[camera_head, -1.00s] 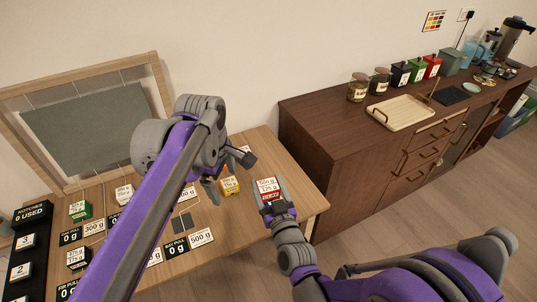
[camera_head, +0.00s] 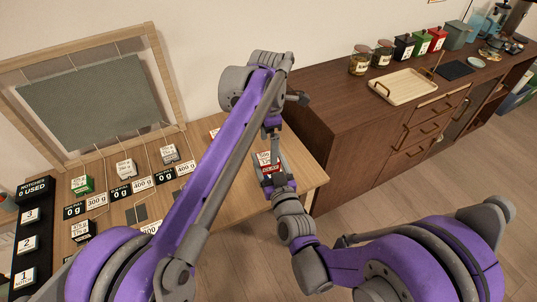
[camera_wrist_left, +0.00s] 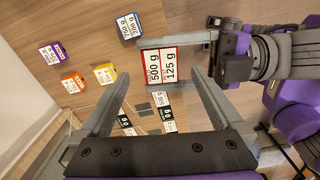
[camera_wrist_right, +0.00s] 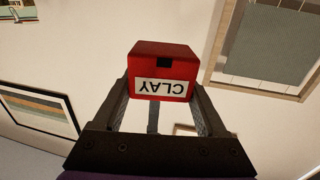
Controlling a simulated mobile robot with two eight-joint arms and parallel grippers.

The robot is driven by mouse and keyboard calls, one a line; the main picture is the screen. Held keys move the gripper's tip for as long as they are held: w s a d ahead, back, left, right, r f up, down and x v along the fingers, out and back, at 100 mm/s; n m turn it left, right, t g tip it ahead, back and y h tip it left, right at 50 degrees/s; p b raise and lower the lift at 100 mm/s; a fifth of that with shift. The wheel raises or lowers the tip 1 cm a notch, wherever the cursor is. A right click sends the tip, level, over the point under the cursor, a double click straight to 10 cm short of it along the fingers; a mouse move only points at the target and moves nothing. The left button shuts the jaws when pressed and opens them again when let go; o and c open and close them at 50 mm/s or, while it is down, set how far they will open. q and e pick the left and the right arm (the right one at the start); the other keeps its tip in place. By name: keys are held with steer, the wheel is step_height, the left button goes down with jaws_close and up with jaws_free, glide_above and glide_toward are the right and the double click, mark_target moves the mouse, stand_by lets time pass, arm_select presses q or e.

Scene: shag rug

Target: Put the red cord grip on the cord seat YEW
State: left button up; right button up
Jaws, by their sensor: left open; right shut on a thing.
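A red block (camera_head: 266,160), the one that fits the red cord grip, is held above the table's right part. Its top label reads 500 g and 125 g in the left wrist view (camera_wrist_left: 160,66). Its side label reads CLAY in the right wrist view (camera_wrist_right: 163,68). My right gripper (camera_head: 272,176) is shut on it. My left gripper (camera_wrist_left: 158,75) is open, its fingers apart with the red block just beyond their tips; in the head view it is near the block (camera_head: 272,135). I cannot read YEW anywhere, so I cannot tell which seat it is.
A wooden frame with a grey panel (camera_head: 92,120) stands at the back, with cords running down to blocks such as the green one (camera_head: 80,184). Yellow (camera_wrist_left: 105,74), orange (camera_wrist_left: 73,84), purple (camera_wrist_left: 52,52) and blue (camera_wrist_left: 128,26) blocks lie on the table. A dark cabinet (camera_head: 330,145) stands right.

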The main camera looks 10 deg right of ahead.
arm_select(q)
step_height(320, 180, down, 6)
steer(key=shift+f, duration=0.15)
stand_by(0.3)
